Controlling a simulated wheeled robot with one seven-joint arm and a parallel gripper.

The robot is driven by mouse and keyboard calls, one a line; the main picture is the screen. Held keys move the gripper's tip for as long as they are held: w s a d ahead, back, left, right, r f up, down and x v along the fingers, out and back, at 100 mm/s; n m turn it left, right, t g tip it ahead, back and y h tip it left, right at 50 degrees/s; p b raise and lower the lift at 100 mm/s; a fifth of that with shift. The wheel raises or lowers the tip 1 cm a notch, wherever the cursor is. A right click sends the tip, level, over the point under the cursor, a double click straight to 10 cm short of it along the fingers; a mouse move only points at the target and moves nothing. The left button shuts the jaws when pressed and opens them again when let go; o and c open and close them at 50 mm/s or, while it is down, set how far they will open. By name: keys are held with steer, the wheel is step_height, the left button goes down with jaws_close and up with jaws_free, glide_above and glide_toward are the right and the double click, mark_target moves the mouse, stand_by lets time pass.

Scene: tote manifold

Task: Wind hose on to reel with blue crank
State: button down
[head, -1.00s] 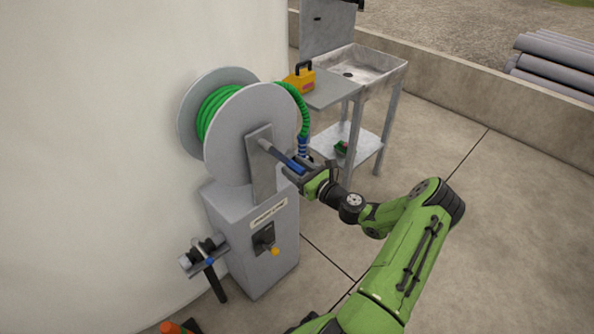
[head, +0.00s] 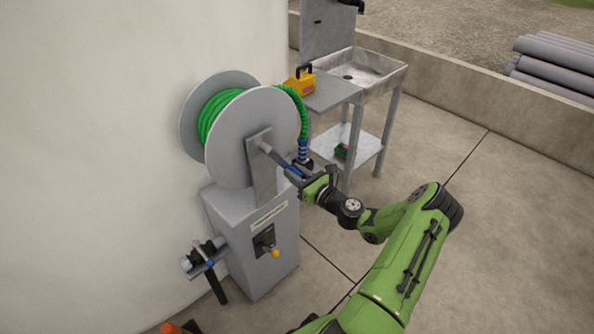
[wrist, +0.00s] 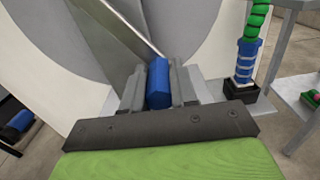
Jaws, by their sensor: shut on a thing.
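The reel (head: 232,165) has grey discs with green hose (head: 221,108) wound between them. It stands on a grey pedestal (head: 270,235). The hose end hangs down at the reel's right, with a blue ribbed sleeve and black fitting (head: 303,152). The blue crank handle (head: 293,172) sticks out from the crank arm at the reel's front. My gripper (head: 301,176) is shut on the blue crank handle. In the wrist view the blue handle (wrist: 158,83) sits between both grey fingers. The handle's far end is hidden by the gripper.
A yellow-knobbed lever (head: 275,253) is on the pedestal front. A side bracket (head: 205,262) holds a black-handled tool. Open floor lies to the right.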

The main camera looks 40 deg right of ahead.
steer(key=shift+s+a+f+m+p, duration=0.1)
steer(key=shift+a+f+m+p, duration=0.2)
steer(key=shift+a+m+p, duration=0.75)
steer(key=shift+w+a+f+m+p, duration=0.1)
steer(key=shift+a+f+m+p, duration=0.15)
steer(key=shift+a+m+p, duration=0.75)
steer(key=shift+s+a+f+m+p, duration=0.1)
steer(key=shift+a+f+m+p, duration=0.2)
steer(key=shift+a+m+p, duration=0.7)
steer(key=shift+d+m+b, duration=0.2)
steer(key=shift+m+b, duration=0.05)
steer(key=shift+b, duration=0.05)
steer(key=c, duration=0.9)
jaws_free()
steer(key=s, duration=0.5)
steer(key=s+p, duration=0.1)
steer(key=s, duration=0.4)
steer(key=s+p, duration=0.1)
steer(key=s, duration=0.4)
steer(key=shift+s+d, duration=0.25)
steer(key=shift+s, duration=0.15)
